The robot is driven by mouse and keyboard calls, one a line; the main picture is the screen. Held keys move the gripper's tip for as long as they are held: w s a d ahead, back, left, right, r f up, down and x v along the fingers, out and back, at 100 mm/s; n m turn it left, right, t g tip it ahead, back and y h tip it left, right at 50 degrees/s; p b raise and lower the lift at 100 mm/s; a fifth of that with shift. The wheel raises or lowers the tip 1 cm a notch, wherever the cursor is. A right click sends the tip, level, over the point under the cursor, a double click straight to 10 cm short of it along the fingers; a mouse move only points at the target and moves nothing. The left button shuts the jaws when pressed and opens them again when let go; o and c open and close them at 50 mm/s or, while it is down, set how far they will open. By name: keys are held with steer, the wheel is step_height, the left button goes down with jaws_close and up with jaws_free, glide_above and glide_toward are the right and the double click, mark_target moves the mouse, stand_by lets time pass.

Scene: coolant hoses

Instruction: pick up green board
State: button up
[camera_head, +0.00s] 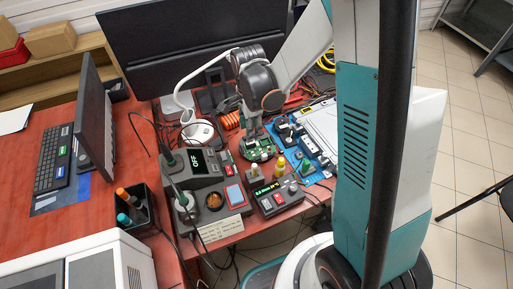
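The green board (262,152) is a small green circuit board with light parts on it. It sits near the middle of the red workbench, at the left edge of a blue mat (322,174). My arm comes over the bench from the right. My gripper (254,138) points down right at the board, and its fingertips overlap the board's upper left part in this view. The fingers are small and dark here, so I cannot tell whether they are open, closed or touching the board.
A grey soldering station (196,166) with a display stands left of the board. A white lamp (197,133) and a large dark monitor (200,45) stand behind.

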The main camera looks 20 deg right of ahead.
mark_target(260, 146)
steer(key=shift+f+b, duration=1.55)
steer(key=shift+f, duration=1.85)
steer(key=shift+c, duration=0.2)
jaws_close()
